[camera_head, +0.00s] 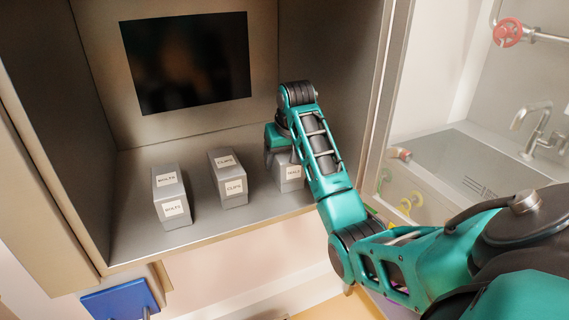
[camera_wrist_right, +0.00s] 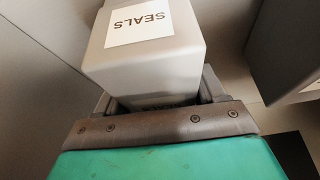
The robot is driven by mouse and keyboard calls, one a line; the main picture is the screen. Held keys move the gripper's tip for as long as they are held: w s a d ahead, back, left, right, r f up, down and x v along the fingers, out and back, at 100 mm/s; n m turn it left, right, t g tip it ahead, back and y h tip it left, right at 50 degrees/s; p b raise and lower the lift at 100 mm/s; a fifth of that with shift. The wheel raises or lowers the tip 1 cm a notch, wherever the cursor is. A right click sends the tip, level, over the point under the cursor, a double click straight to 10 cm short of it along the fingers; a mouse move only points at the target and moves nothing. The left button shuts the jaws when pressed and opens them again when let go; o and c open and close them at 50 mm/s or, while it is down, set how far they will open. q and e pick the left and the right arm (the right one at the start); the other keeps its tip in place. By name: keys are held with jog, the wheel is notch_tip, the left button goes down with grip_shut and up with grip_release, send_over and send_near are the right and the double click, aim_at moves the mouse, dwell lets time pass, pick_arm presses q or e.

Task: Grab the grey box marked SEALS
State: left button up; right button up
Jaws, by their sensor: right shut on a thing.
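The grey box marked SEALS (camera_wrist_right: 145,68) fills the upper middle of the right wrist view, its white label turned upside down there. My right gripper (camera_wrist_right: 155,103) has its two dark fingers closed on either side of the box. In the head view the same box (camera_head: 290,185) stands at the right of the row on the cabinet shelf, partly hidden by my right arm. My right gripper (camera_head: 279,137) is at its top and back there, mostly covered by the wrist. I cannot tell whether the box touches the shelf. My left gripper is not in view.
A grey box marked CLIPS (camera_head: 228,178) stands left of the SEALS box, with a gap. Another labelled grey box (camera_head: 172,197) stands farther left. The cabinet side wall (camera_head: 340,65) is close on the right. A dark panel (camera_head: 187,62) is on the back wall.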

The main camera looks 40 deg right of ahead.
jog(key=shift+r, duration=0.1)
notch_tip(320, 180, up, 10)
jog(key=shift+w+d+f, duration=0.1)
jog(key=shift+w, duration=0.05)
jog(key=shift+r, duration=0.3)
jog(key=shift+s, duration=0.25)
